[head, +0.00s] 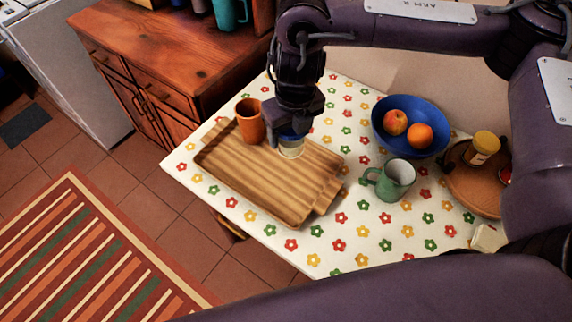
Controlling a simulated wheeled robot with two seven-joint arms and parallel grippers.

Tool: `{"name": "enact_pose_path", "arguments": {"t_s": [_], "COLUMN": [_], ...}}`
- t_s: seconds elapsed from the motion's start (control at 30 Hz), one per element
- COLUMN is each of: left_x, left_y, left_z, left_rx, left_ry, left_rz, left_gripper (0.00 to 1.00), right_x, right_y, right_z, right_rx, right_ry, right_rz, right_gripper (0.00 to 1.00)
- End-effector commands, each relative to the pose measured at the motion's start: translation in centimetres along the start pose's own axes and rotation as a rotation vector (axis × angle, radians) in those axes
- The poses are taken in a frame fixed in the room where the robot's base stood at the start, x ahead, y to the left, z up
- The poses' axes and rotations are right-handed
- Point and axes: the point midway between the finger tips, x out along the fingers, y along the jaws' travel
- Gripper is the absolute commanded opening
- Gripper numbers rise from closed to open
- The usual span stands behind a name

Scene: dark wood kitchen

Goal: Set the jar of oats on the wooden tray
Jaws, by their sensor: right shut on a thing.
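My right gripper (290,124) points down over the far side of the wooden tray (250,185). It is shut on a small jar (291,150) with a blue lid and pale contents, which I take as the jar of oats. The fingers hide much of the jar's top. The jar looks upright and overlaps the tray's far inner part in the head view; I cannot tell whether its base touches the tray. The tray lies on a flowered tablecloth. My left gripper is not in view.
An orange cup (250,121) stands at the tray's far left. To the right are a blue bowl (384,135) with fruit, a green mug (393,181), and a yellow-lidded jar (482,148) on a round board (470,188). The tray's middle and near end are bare.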

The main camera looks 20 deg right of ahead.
Motion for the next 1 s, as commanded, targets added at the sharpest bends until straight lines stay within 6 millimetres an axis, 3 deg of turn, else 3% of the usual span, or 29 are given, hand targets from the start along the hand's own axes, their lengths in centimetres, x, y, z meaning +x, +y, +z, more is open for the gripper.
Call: {"name": "enact_pose_path", "arguments": {"t_s": [0.1, 0.33, 0.5, 0.7, 1.0], "left_x": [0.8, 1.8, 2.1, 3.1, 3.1], "left_y": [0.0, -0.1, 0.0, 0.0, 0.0], "left_z": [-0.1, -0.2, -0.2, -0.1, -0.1], "left_rx": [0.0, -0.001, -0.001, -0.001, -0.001], "left_ry": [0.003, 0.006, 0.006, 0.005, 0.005], "left_rz": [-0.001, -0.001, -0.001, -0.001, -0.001], "left_gripper": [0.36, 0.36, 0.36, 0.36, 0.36], "right_x": [3.7, 8.2, 9.4, 12.3, 12.7], "right_y": [0.1, 0.1, 0.0, 0.1, 0.0], "right_z": [-0.6, -1.0, -1.1, -1.5, -1.4], "right_rx": [0.004, 0.005, 0.003, 0.005, 0.003], "right_ry": [0.005, 0.002, -0.001, 0.001, -0.003], "right_rz": [0.003, 0.002, 0.001, 0.002, 0.0], "right_gripper": [0.28, 0.28, 0.28, 0.28, 0.28]}}
